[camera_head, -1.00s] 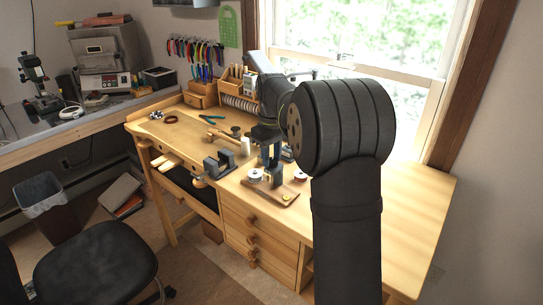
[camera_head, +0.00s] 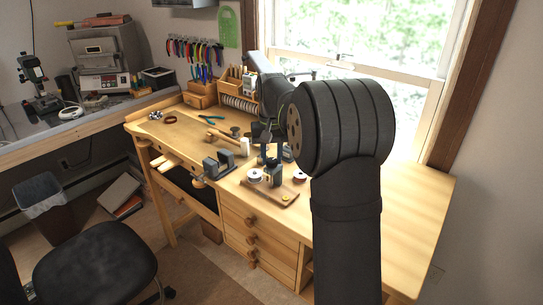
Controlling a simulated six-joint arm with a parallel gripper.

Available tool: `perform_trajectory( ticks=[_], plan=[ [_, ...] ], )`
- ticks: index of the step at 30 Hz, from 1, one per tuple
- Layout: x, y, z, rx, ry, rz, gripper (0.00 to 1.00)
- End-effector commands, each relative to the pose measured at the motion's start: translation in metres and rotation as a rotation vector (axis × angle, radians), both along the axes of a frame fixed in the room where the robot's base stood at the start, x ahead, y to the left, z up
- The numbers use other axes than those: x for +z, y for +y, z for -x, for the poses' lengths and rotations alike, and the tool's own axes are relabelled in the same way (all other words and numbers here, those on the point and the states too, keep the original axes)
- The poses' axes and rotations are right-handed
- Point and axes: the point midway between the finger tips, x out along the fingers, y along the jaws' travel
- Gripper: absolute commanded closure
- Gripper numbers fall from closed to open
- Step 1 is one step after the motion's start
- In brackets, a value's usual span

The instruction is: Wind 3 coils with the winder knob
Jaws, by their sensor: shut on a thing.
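The winder is a small wooden board (camera_head: 268,193) on the bench, with a white spool (camera_head: 255,175) at its left, a reddish spool with a pale top (camera_head: 299,177) at its right, and a small yellow disc (camera_head: 285,197) near its front edge. My gripper (camera_head: 272,172) points down between the two spools, at the dark middle part of the winder. It is shut there on what appears to be the winder knob. The knob itself is hidden by the fingers and too small to make out.
Pliers (camera_head: 211,119) and a wooden-handled tool (camera_head: 216,134) lie farther back. The bench top (camera_head: 405,205) is clear at right.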

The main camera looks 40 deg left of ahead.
Motion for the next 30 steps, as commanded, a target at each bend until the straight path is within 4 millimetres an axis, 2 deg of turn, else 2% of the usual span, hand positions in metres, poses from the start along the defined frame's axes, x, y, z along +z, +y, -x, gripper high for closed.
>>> perform_trajectory(
  ticks=[13,14,16,17,26,30],
  plan=[
    [0.001,0.0,0.0,-0.008,-0.002,-0.002,0.93],
    [0.001,0.0,0.0,-0.008,-0.002,-0.002,0.64],
    [0.001,0.0,0.0,-0.008,-0.001,-0.001,0.51],
    [0.001,0.0,0.0,-0.008,-0.001,-0.001,0.48],
    [0.002,0.0,0.0,-0.007,-0.001,-0.001,0.48],
    [0.016,0.001,-0.001,-0.007,-0.003,-0.003,0.48]
  ],
)
